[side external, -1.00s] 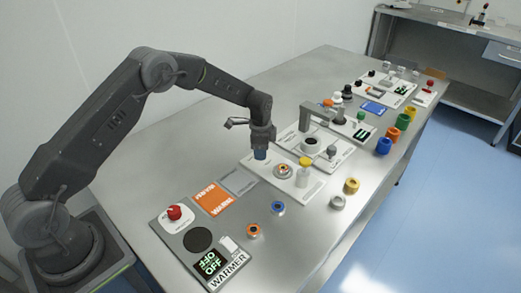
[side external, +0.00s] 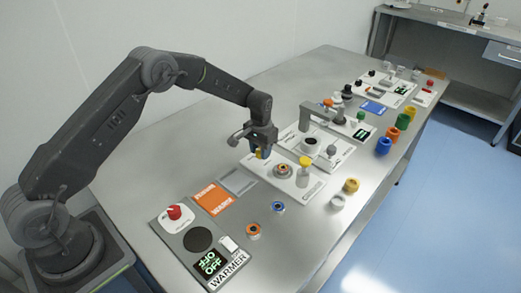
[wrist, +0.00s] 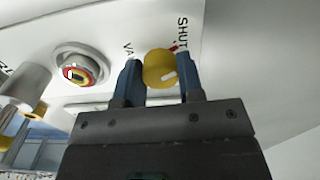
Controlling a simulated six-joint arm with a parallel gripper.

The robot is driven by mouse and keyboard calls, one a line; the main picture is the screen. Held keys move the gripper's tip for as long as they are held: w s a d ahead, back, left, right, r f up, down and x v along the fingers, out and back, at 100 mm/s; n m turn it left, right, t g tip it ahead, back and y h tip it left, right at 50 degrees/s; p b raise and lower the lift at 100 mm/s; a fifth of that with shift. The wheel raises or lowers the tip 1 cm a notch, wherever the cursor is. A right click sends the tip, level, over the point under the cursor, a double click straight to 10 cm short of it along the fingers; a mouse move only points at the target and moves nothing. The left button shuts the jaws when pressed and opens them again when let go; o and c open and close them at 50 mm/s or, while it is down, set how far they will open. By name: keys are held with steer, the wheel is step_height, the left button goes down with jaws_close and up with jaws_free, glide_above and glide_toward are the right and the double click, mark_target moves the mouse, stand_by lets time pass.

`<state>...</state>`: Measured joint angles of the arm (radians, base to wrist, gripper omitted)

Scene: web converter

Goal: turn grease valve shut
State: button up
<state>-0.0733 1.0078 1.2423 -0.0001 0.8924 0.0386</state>
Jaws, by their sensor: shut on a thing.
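The grease valve's yellow knob (wrist: 158,68) sits between my gripper's blue fingers (wrist: 160,80) in the wrist view, and they are shut on its two sides. A short white line marks the knob's face, toward its lower right. The word SHUT and a small red mark (wrist: 174,48) are on the white panel (wrist: 110,30) just beyond the knob, to the upper right. In the side view my gripper (side external: 262,153) is low over the back left of the white panel (side external: 302,191), with a little yellow showing between the fingers.
A ringed fitting (side external: 283,170) and a yellow-capped post (side external: 305,168) stand on the same panel, right of my gripper. The warmer panel (side external: 198,240) lies nearer. A grey arched fixture (side external: 322,112) stands behind. Loose rings (side external: 278,207) lie in front.

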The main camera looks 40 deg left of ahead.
steer(key=shift+n, duration=1.2)
steer(key=shift+w, duration=0.1)
steer(key=o, duration=0.9)
steer(key=shift+r, duration=6.95)
